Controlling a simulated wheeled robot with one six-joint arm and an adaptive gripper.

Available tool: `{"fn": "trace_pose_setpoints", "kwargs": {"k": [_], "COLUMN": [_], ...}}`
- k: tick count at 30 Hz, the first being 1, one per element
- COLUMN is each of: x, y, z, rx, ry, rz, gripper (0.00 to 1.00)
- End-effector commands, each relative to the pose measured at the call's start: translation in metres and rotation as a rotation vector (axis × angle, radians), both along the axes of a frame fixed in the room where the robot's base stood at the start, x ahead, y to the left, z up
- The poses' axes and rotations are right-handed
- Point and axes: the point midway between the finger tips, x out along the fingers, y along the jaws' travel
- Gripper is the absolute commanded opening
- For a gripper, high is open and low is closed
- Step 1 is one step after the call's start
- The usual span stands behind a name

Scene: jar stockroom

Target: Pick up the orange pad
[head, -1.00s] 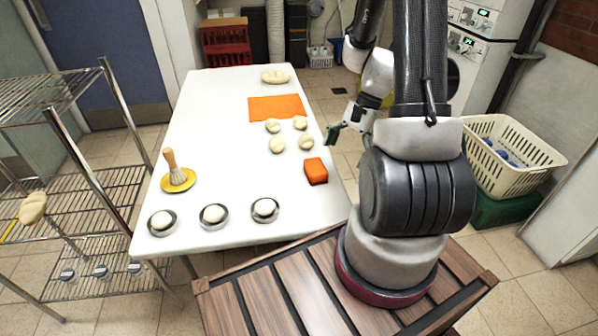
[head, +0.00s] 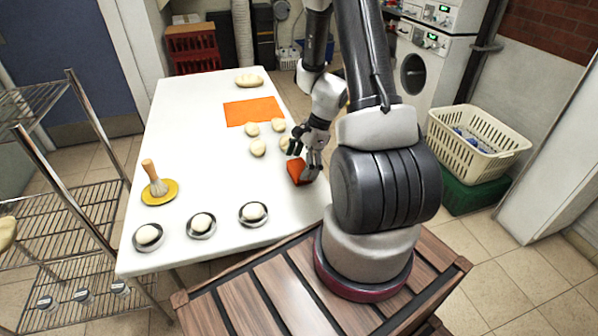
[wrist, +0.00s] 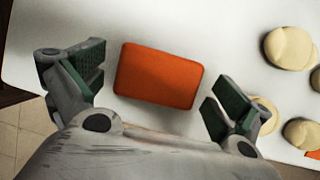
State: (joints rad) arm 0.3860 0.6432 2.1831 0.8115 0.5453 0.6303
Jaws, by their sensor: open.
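The orange pad (head: 296,172) is a small rounded block lying on the white table near its right edge. In the wrist view the pad (wrist: 159,76) lies flat, slightly tilted in the picture, between and just beyond my fingertips. My gripper (head: 303,160) is over the pad, partly covering it in the head view. In the wrist view my gripper (wrist: 158,88) is open, with one green-padded finger on each side of the pad and a gap on both sides. Nothing is held.
The white table (head: 190,115) carries an orange mat (head: 252,110), several pale dough balls (head: 258,148), a loaf (head: 249,80), a brush (head: 154,180) on a yellow plate, and several dough balls in metal dishes (head: 254,213) at the front. Dough balls lie close to my right finger in the wrist view.

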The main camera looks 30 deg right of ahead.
Motion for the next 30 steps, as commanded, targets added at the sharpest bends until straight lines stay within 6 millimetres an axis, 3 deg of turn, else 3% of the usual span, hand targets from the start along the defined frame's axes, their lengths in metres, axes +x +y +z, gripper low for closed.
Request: {"fn": "trace_pose_setpoints", "kwargs": {"k": [3,10,18,30], "x": [0.0007,0.001,0.0009,0.0013], "y": [0.0036,0.0042,0.0042,0.0043], "z": [-0.0102,-0.0113,-0.0112,-0.0038], "rx": [-0.001,-0.001,-0.001,-0.001], "ry": [0.0,-0.001,-0.001,-0.003], "rz": [0.0,0.001,0.001,0.002], "gripper": [1.0,1.0,0.56,0.56]}}
